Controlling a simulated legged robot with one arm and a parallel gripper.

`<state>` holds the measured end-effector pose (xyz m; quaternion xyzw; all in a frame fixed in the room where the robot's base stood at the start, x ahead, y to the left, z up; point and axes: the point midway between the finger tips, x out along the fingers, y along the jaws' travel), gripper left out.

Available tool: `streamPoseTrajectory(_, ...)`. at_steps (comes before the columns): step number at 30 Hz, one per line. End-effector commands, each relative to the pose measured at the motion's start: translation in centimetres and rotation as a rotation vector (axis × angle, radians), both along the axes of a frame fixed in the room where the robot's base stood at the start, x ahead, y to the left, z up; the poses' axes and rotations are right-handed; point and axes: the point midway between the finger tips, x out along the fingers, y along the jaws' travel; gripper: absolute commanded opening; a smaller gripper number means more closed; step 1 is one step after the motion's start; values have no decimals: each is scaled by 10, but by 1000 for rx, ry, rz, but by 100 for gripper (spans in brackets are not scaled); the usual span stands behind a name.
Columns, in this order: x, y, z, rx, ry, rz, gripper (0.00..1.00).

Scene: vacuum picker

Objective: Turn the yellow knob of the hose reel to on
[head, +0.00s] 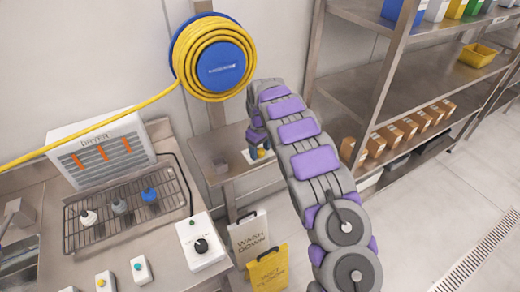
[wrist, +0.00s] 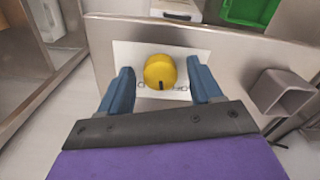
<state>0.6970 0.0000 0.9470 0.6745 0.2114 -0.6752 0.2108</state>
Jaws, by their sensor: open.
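The yellow knob (wrist: 160,72) sits on a white plate (wrist: 125,50) on a metal panel. A dark mark shows at the knob's lower edge in the wrist view. My gripper (wrist: 162,73) is open, with one blue finger on each side of the knob; gaps show between fingers and knob. Small marks on the plate beside the knob are too small to read. The hose reel (head: 221,66), a blue disc wound with yellow hose, hangs on the wall in the head view. The knob also shows small (head: 262,153) beside my arm there.
A wire rack (head: 125,205) and dryer (head: 100,150) stand on the left counter. A white box with a black knob (head: 202,243) is at its edge. Two folded floor signs (head: 268,270) stand below. Shelves with boxes (head: 410,127) are on the right. A grey square tube (wrist: 283,92) juts out right of the knob.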

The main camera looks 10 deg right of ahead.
Motion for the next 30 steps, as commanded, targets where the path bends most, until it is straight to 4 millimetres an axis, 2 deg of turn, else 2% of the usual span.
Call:
streamPoseTrajectory(2, 0, 0, 0, 0, 0, 0, 64)
streamPoseTrajectory(19, 0, 0, 0, 0, 0, 0, 9)
streamPoseTrajectory(30, 0, 1, 2, -1, 1, -62, 9)
